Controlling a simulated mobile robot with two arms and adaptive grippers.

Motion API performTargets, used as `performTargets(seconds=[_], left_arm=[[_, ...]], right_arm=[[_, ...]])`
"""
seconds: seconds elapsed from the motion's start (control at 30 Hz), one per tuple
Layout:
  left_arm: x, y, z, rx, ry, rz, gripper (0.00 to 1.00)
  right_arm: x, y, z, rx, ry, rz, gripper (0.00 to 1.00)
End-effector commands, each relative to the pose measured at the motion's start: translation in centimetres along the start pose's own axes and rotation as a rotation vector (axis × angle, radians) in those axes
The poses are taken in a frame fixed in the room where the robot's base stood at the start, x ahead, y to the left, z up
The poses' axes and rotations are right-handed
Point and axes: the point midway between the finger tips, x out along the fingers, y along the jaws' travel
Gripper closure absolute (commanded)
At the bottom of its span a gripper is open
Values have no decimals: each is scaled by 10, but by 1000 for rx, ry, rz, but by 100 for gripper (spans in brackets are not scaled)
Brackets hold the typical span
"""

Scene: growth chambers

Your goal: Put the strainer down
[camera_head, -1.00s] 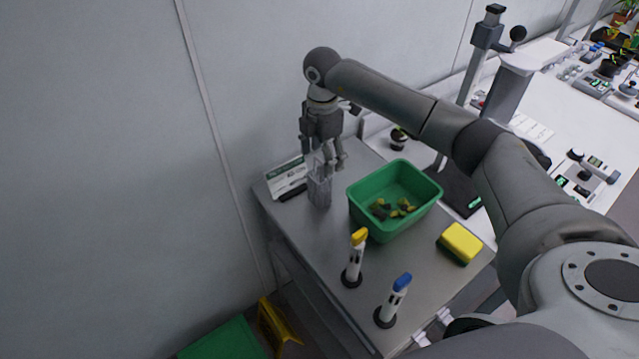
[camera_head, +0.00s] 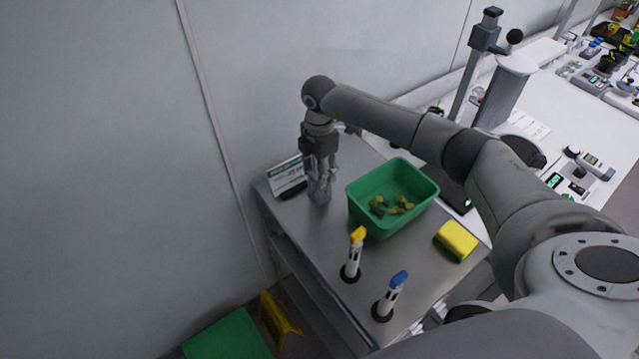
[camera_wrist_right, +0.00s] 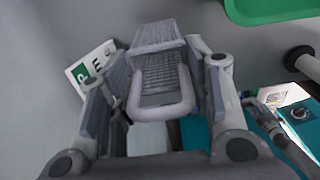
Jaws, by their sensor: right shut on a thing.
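The strainer (camera_wrist_right: 158,80) is grey with ribbed slots and a pale loop handle, and shows between the fingers in the right wrist view. In the head view the strainer (camera_head: 319,196) is a small grey shape at the far left part of the steel table top (camera_head: 300,222), mostly hidden by the fingers. My right gripper (camera_head: 320,178) points down there and is shut on the strainer. Its two fingers stand on either side in the wrist view. The strainer's lower end is at or close to the table top; I cannot tell whether it touches. My left gripper is not in view.
A green tub (camera_head: 372,220) with yellow-green pieces stands right of the strainer. A white sign card (camera_head: 286,176) with a dark item at its foot is close on the left.

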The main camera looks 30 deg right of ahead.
Motion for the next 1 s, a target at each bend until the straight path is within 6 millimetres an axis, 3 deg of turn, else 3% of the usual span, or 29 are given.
performTargets(seconds=[0.1, 0.57, 0.73, 1.0], left_arm=[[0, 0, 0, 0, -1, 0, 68], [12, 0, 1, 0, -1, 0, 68], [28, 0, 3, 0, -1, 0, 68], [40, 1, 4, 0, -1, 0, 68]], right_arm=[[0, 0, 0, 0, 0, 1, 82], [-11, 1, 0, 0, 1, 4, 82], [-28, 1, 0, -1, 0, 5, 82], [-63, -27, -8, -3, -1, 5, 82]])
